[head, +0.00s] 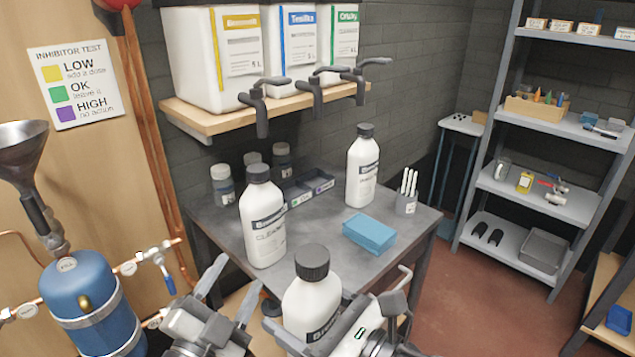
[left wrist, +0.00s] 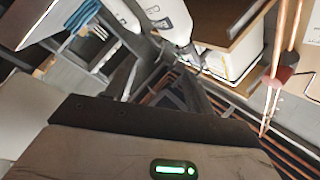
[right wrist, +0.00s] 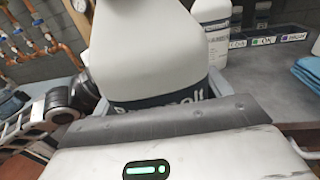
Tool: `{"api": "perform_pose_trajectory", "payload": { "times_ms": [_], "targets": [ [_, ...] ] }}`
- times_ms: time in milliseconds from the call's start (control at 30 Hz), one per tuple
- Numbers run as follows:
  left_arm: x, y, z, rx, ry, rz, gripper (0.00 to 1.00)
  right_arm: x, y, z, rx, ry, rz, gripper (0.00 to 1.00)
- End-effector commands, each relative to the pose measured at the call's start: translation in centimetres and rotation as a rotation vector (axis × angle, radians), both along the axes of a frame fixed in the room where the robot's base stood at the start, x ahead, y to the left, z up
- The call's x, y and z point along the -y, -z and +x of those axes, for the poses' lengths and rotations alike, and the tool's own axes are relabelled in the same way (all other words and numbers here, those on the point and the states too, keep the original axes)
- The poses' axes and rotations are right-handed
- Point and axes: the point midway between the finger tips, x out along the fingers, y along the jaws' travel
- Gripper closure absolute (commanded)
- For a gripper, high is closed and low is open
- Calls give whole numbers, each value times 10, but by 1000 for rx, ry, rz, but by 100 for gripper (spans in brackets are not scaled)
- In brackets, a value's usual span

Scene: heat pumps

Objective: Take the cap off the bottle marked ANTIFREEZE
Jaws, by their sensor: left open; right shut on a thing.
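A white bottle with a ribbed dark cap (head: 312,263) stands upright in my right gripper (head: 330,308), which is shut around its body; the bottle (head: 303,300) fills the right wrist view (right wrist: 150,45). Its dark label is partly cut off, so I cannot read ANTIFREEZE on it. The cap is on. My left gripper (head: 230,292) is open and empty, left of this bottle and apart from the cap. A white bottle marked CLEANER (head: 263,232) stands capped on the table behind. Another capped white bottle (head: 361,170) stands farther back; its marking is too small to read.
Taps (head: 262,115) hang from canisters above. A blue tank (head: 85,295) with pipes is at the left.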

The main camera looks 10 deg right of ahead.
Motion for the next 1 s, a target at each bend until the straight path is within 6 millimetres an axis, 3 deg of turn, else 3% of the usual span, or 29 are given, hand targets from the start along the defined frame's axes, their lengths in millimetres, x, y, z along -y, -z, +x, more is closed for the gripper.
{"api": "perform_pose_trajectory", "payload": {
  "times_ms": [33,233,367,500,600,700,900,933,1000],
  "targets": [
    [10,-26,7,119,21,47,46,0,-2,0,4,-1,3,87],
    [52,-116,9,605,71,244,46,0,-2,0,4,-1,3,87],
    [87,-168,-11,974,75,377,46,0,-2,0,4,-1,3,87],
    [127,-212,-46,1434,51,516,46,0,-2,0,4,-1,3,87],
    [155,-233,-81,1821,16,597,46,0,-2,0,4,-1,3,87],
    [177,-239,-114,2221,-29,640,46,0,-2,0,4,-1,3,87],
    [199,-218,-157,3028,-115,554,46,0,-2,0,4,-1,3,87],
    [199,-212,-159,-3048,118,-497,46,0,-2,0,4,-1,3,87],
    [196,-200,-160,-2817,103,-316,46,0,-2,0,4,-1,3,87]
  ]
}}
